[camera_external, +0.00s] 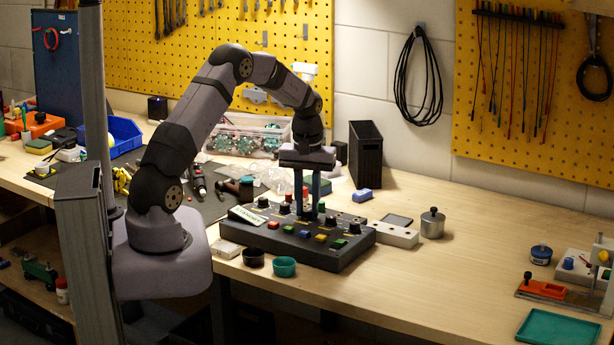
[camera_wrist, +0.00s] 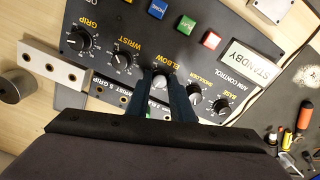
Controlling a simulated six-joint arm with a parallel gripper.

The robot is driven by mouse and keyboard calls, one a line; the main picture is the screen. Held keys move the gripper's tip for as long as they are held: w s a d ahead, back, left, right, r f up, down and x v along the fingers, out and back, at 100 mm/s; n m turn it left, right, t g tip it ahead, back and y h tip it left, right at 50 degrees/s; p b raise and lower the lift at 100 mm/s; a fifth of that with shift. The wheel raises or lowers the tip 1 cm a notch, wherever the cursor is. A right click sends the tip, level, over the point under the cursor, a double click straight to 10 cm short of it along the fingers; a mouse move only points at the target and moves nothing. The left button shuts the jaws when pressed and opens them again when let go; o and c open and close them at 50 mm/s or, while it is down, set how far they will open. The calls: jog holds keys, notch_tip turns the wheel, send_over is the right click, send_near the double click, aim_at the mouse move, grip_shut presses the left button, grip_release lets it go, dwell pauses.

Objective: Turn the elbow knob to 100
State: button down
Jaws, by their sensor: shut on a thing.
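The black control box (camera_external: 350,248) stands on the bench below my gripper (camera_external: 307,212), which points straight down at its row of knobs. In the wrist view the elbow knob (camera_wrist: 160,79), dark with a pale top, sits under the yellow "ELBOW" label. My gripper (camera_wrist: 163,88) is shut on this knob, with a dark finger on each side. The fingers cover much of the knob and its dial, so I cannot read its setting. In the outside view the fingers hide the elbow knob.
The wrist knob (camera_wrist: 122,60) and shoulder knob (camera_wrist: 194,93) sit close on either side. The grip knob (camera_wrist: 80,39) and base knob (camera_wrist: 222,105) are further out. Coloured buttons (camera_wrist: 187,25) and a "STANDBY" display (camera_wrist: 250,66) share the panel.

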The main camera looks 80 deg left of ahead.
aim_at(308, 210)
jog(key=shift+w+a+r, duration=0.1)
jog(key=c, duration=1.6)
grip_release()
jog(key=shift+o, duration=0.2)
jog(key=shift+r+b, duration=1.2)
jog(key=shift+r, duration=2.45)
